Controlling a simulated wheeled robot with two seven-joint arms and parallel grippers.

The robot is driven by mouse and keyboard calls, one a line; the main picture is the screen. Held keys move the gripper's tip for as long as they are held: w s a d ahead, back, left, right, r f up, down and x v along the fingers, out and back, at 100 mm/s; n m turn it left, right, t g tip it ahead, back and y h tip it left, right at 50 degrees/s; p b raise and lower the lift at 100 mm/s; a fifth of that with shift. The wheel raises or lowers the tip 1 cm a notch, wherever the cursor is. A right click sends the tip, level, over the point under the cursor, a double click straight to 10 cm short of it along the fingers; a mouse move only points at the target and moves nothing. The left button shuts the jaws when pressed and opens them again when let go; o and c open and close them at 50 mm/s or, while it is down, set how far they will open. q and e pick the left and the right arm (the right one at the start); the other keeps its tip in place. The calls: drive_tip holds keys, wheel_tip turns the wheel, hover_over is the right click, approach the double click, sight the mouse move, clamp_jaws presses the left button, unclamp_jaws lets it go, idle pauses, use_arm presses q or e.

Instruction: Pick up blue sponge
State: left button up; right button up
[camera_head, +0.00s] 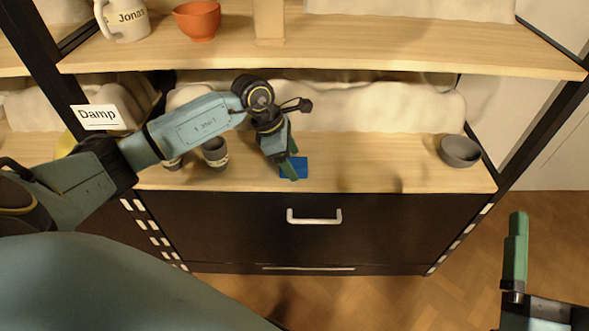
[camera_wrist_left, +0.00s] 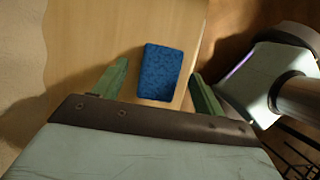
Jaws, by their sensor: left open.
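The blue sponge (camera_head: 297,168) lies flat on the wooden shelf (camera_head: 380,178), close to its front edge. In the left wrist view the sponge (camera_wrist_left: 160,72) is a dark blue rectangle lying between and ahead of the two green fingertips. My left gripper (camera_head: 287,168) reaches down over the sponge and hides part of it in the head view. Its fingers stand apart in the left wrist view (camera_wrist_left: 160,88), one on each side of the sponge, and I cannot tell their height above it. My right gripper (camera_head: 516,255) shows only partly at the lower right, away from the shelf.
Grey cups (camera_head: 215,152) stand on the same shelf behind my left forearm. A grey bowl (camera_head: 460,151) stands at the right end. An upper shelf (camera_head: 330,52) holds a mug (camera_head: 127,20) and an orange bowl (camera_head: 197,22). A dark drawer (camera_head: 380,232) with a white handle is below.

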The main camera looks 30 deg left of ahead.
use_arm(q)
drive_tip(key=shift+b+x, duration=0.4)
drive_tip(key=shift+x, duration=0.45)
use_arm(e)
drive_tip(key=shift+s+d+r+t+y, duration=0.15)
drive_tip(key=shift+s+r+t, duration=0.1)
drive_tip(key=shift+r+t, duration=0.25)
drive_tip(key=shift+s+a+r+t+y, duration=0.15)
drive_tip(key=shift+s+r+t, duration=0.1)
drive_tip(key=shift+r+t, duration=0.25)
use_arm(q)
drive_tip(key=shift+c, duration=0.3)
use_arm(e)
drive_tip(key=shift+d, duration=0.1)
use_arm(q)
drive_tip(key=c, duration=1)
